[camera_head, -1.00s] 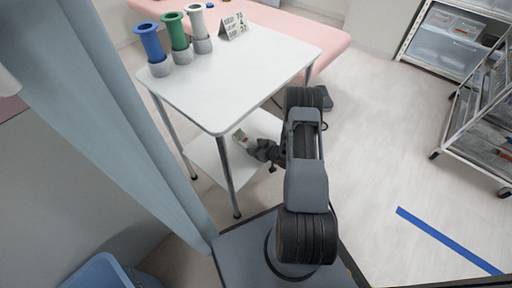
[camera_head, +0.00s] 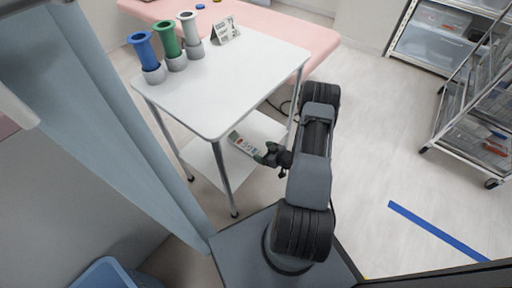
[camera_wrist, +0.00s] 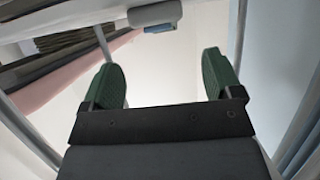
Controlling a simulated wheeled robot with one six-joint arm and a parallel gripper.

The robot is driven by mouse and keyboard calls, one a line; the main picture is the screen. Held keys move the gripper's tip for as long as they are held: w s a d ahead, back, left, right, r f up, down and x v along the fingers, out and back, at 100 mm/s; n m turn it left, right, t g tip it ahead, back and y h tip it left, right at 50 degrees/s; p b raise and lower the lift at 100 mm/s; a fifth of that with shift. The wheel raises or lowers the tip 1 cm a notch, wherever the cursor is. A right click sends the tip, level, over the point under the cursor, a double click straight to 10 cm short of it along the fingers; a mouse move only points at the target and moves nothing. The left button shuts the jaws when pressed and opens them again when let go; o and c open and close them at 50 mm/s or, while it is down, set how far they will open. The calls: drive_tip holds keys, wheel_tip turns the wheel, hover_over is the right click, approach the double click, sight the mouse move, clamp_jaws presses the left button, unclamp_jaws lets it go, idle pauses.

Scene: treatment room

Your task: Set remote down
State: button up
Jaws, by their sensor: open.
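The remote (camera_head: 242,143) is a small pale handset with coloured buttons. In the head view it appears to lie on the white lower shelf (camera_head: 207,161) of the table, close to the shelf's near right side. My gripper (camera_head: 266,155) is at the remote's near end, reaching in low beneath the level of the tabletop. In the wrist view my gripper (camera_wrist: 162,80) has its two green fingers spread wide, with nothing seen between them. The head view is too small to tell whether a finger still touches the remote. I cannot make out the remote in the wrist view.
The white tabletop (camera_head: 225,85) overhangs the shelf, and a front leg (camera_head: 222,180) stands left of my gripper. Blue, green and white spools and a sign stand on top. A pink bed is behind.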

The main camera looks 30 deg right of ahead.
drive_tip(key=v, duration=0.3)
drive_tip(key=shift+s+d+r+p, duration=0.15)
drive_tip(key=shift+s+p, duration=0.15)
drive_tip(key=shift+p, duration=0.1)
idle(0.3)
